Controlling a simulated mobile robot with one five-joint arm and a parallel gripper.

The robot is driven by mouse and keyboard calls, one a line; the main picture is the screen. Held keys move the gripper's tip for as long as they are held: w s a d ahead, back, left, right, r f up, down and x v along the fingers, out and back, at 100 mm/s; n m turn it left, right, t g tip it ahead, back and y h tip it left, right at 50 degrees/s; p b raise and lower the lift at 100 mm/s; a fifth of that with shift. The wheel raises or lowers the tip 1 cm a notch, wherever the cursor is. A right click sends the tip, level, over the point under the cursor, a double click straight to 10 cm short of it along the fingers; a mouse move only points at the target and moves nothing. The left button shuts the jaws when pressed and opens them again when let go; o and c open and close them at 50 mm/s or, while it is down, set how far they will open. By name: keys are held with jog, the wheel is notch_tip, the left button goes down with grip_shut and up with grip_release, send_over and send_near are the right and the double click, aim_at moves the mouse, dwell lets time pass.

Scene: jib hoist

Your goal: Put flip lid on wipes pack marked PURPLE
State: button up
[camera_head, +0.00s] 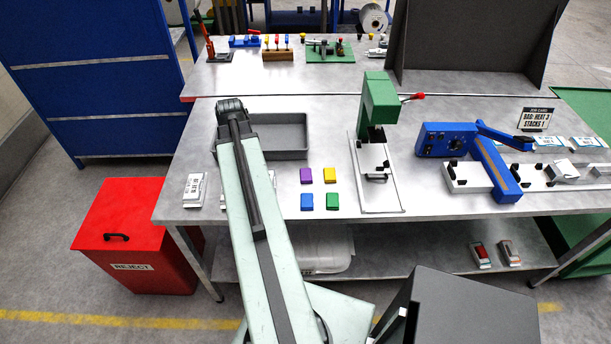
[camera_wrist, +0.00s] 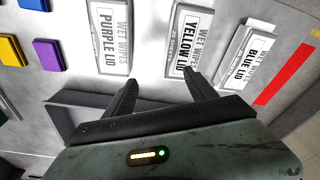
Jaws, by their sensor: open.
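In the wrist view the wipes pack marked PURPLE LID (camera_wrist: 110,38) lies on the bench, a white pack with a grey border. The packs marked YELLOW LID (camera_wrist: 187,45) and BLUE LID (camera_wrist: 246,55) lie to its right. The purple flip lid (camera_wrist: 47,55) lies flat left of the purple pack; it also shows in the head view (camera_head: 306,176). My gripper (camera_wrist: 160,82) is open and empty, its fingers below the purple and yellow packs in the picture. In the head view my arm hides part of the packs, and I cannot make out the gripper.
Yellow (camera_head: 330,175), blue (camera_head: 307,201) and green (camera_head: 333,201) lids lie beside the purple one. A grey tray (camera_head: 290,155) stands behind them. A green press (camera_head: 379,105) and a blue machine (camera_head: 447,139) stand to the right. A red reject bin (camera_head: 120,225) stands left of the bench.

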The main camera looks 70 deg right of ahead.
aim_at(307, 174)
jog(key=s+d+m, duration=0.1)
jog(key=s+d, duration=0.2)
jog(key=s, duration=0.3)
jog(key=s+d+m, duration=0.2)
jog(key=s+d, duration=0.2)
jog(key=s, duration=0.3)
jog(key=s+d+m, duration=0.1)
jog(key=s+d, duration=0.2)
jog(key=s, duration=0.3)
jog(key=shift+s+d+r, duration=0.2)
jog(key=shift+s+r, duration=0.1)
jog(key=shift+r, duration=0.05)
notch_tip(307, 174, down, 3)
jog(key=shift+w+d+r+b, duration=0.1)
jog(key=shift+d+b, duration=0.05)
jog(key=shift+b, duration=1.05)
notch_tip(307, 174, down, 5)
jog(key=b, duration=0.5)
jog(key=shift+f, duration=0.2)
jog(key=shift+r, duration=0.2)
grip_shut()
